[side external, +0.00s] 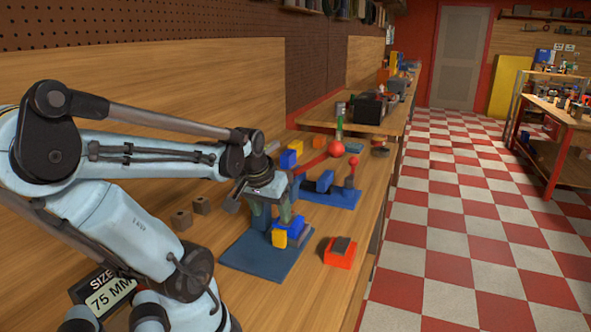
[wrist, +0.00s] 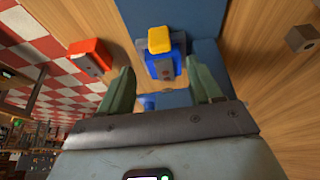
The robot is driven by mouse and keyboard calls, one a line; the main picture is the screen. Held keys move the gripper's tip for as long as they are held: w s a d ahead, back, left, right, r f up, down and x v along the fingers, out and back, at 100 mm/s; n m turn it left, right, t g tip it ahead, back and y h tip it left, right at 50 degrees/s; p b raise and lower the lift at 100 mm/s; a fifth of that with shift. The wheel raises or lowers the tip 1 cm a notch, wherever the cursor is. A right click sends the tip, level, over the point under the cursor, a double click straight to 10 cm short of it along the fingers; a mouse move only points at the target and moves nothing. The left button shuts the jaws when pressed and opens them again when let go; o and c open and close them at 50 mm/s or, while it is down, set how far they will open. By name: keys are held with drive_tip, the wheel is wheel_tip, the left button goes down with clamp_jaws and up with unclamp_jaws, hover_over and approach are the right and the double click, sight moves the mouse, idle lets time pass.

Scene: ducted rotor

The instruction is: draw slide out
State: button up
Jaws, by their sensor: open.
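A blue block (side external: 293,226) with a yellow end (side external: 279,239) stands on a blue base plate (side external: 253,262) on the bench. In the wrist view the blue block (wrist: 166,70) and its yellow end (wrist: 160,38) lie ahead of my gripper, between the lines of its two green fingers. I cannot tell which part is the slide. My gripper (wrist: 161,77) is open, with a finger on each side and gaps to the block. In the side view my gripper (side external: 273,212) points down close over the block, and its fingers partly hide it.
A red block with a dark top (side external: 340,253) sits to the right of the plate. Behind stands another blue fixture (side external: 335,198) with red-knobbed levers. Small brown blocks (side external: 182,219) and a "SIZE 75 MM" sign (side external: 108,292) are at the left. Bare bench lies around the plate.

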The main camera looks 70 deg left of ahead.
sight(278, 231)
drive_tip(key=shift+x, duration=4.4)
drive_tip(key=shift+c, duration=0.2)
clamp_jaws()
